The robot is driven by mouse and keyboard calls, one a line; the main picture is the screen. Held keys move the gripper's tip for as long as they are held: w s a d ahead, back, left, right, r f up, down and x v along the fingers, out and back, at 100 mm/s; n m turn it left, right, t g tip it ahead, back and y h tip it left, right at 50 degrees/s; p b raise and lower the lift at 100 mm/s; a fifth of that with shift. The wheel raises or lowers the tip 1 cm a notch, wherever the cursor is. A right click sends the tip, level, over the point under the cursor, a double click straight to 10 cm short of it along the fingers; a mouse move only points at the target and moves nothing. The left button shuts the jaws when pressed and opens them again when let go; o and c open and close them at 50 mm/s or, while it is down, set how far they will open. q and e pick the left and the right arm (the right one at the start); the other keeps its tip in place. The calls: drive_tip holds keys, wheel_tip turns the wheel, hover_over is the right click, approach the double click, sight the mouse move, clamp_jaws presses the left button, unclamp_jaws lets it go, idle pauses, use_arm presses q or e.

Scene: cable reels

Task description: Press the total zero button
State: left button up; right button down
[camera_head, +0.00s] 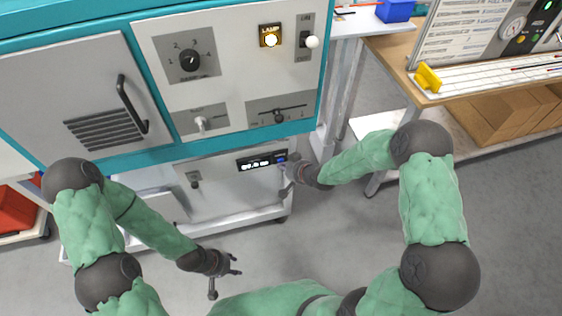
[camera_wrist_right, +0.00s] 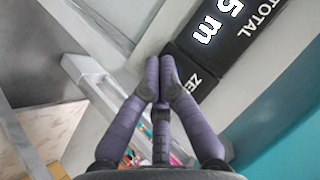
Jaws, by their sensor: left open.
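The counter display (camera_head: 262,161) is a black strip with lit white digits on the lower front panel of the cabinet. A small blue patch (camera_head: 281,157) sits at its right end. In the right wrist view the display (camera_wrist_right: 225,32) shows "5 m" and the word TOTAL, and a dark plate (camera_wrist_right: 198,85) lettered "ZE" is partly covered by a finger. My right gripper (camera_head: 287,180) is beside the right end of the display; its fingertips (camera_wrist_right: 160,66) are together with nothing between them, and contact cannot be told. My left gripper (camera_head: 226,277) is open and empty, low above the floor.
The teal-edged cabinet carries a rotary knob (camera_head: 190,60), a lit lamp (camera_head: 270,37), a white-tipped switch (camera_head: 310,41), a slider (camera_head: 278,116) and a grey door (camera_head: 70,95). A wooden bench (camera_head: 395,52) stands at right. The floor in front is clear.

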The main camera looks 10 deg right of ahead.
drive_tip(key=shift+w, duration=0.4)
idle(0.8)
drive_tip(key=shift+s, duration=0.8)
drive_tip(key=s+p, duration=0.1)
drive_tip(key=s, duration=0.4)
drive_tip(key=shift+d, duration=0.1)
idle(1.0)
